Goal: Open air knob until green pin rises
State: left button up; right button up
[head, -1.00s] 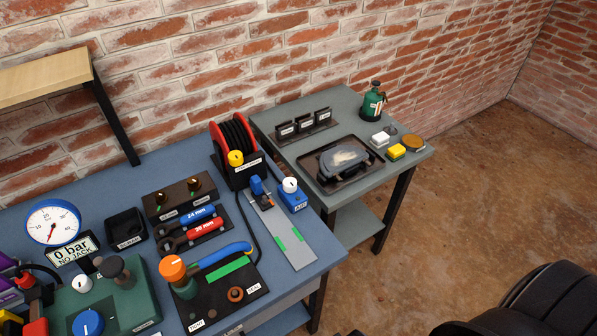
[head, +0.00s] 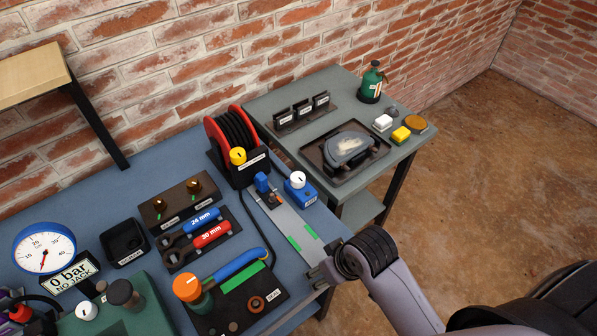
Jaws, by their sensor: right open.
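The air knob (head: 298,179) is a round white knob with a dark pointer mark, on top of a small blue box labelled AIR (head: 303,196), near the right end of the blue bench. I cannot make out a raised green pin beside it. My right gripper (head: 316,273) is open and empty at the bench's right front edge. It is below the knob in the picture, near the front end of the grey metal strip (head: 290,232), and clear of the knob. My left gripper is not in view.
A hose reel (head: 232,140) with a yellow knob (head: 237,156) stands behind the blue box. A blue-handled tool (head: 240,264) lies left of my gripper. A side table (head: 300,142) with a tray is at the right. A dial gauge (head: 45,248) stands at the left.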

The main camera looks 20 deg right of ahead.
jog(key=shift+n+g+y, duration=0.4)
jog(key=shift+n+g, duration=0.1)
jog(key=shift+n, duration=0.1)
jog(key=w+a, duration=0.1)
jog(key=w, duration=0.2)
jog(key=w+a+r, duration=0.1)
jog(key=w+a, duration=0.2)
jog(key=w, duration=0.2)
jog(key=shift+w+a+r, duration=0.15)
jog(key=shift+w+r, duration=0.05)
jog(key=shift+w, duration=0.1)
jog(key=shift+g, duration=0.4)
jog(key=w, duration=0.2)
jog(key=w+r, duration=0.1)
jog(key=w, duration=0.1)
jog(key=w+r, duration=0.1)
jog(key=shift+w+a+r, duration=0.2)
jog(key=shift+w+a, duration=0.2)
jog(key=w+d+r+h, duration=0.2)
jog(key=w+d+r, duration=0.1)
jog(key=w+r, duration=0.45)
jog(key=m+g, duration=0.1)
jog(key=m, duration=0.1)
send_near(297, 176)
jog(key=shift+h, duration=0.3)
notch_tip(297, 176, down, 10)
jog(key=shift+w+a+r+p, duration=0.1)
jog(key=shift+a+p, duration=0.05)
jog(key=shift+p, duration=1.1)
jog(key=shift+c, duration=0.5)
